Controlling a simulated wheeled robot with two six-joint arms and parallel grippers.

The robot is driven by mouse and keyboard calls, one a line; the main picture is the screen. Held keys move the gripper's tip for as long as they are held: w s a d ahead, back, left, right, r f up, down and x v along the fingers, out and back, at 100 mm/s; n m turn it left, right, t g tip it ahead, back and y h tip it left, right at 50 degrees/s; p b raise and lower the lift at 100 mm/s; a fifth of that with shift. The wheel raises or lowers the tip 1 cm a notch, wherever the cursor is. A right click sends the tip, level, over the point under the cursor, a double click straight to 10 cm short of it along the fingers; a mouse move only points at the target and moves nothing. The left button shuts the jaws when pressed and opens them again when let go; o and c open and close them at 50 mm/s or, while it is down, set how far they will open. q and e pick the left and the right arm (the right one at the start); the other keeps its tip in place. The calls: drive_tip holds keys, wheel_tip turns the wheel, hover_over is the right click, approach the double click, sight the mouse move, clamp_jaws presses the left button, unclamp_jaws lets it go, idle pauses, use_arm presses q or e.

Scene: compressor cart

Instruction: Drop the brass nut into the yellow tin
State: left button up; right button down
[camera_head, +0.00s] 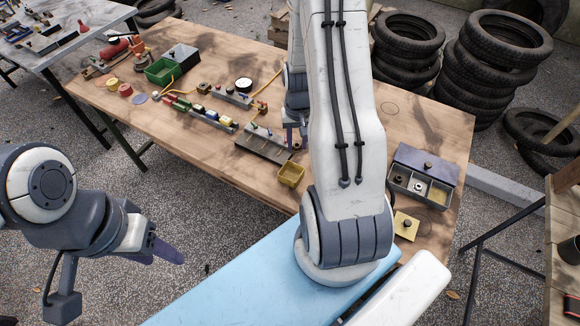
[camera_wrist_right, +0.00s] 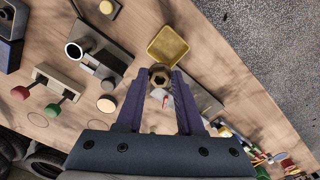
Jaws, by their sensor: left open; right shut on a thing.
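The brass nut (camera_wrist_right: 160,77) is between the fingertips of my right gripper (camera_wrist_right: 160,92), which is shut on it above the table. The yellow tin (camera_head: 291,174) is a small open square tin near the table's front edge. In the right wrist view the tin (camera_wrist_right: 168,46) lies just beyond the nut and looks empty. In the head view my right gripper (camera_head: 294,138) is partly hidden by my arm, behind the tin; I cannot make out the nut there. My left gripper (camera_head: 160,252) is open and empty, in front of the table.
A grey tray with slots (camera_head: 264,145) lies left of the tin. A divided box (camera_head: 422,186) with small parts and a yellow square plate (camera_head: 406,225) are at the table's right. Gauges and coloured fittings fill the left half. Tyres (camera_head: 490,60) are stacked behind.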

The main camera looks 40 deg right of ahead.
wheel_tip(320, 180, down, 6)
drive_tip(key=b, duration=0.5)
drive_tip(key=shift+c, duration=2.3)
unclamp_jaws()
drive_tip(key=shift+r, duration=0.15)
wheel_tip(320, 180, up, 10)
drive_tip(key=shift+s+r+b, duration=0.1)
drive_tip(key=shift+r+b, duration=0.05)
drive_tip(key=shift+b, duration=0.5)
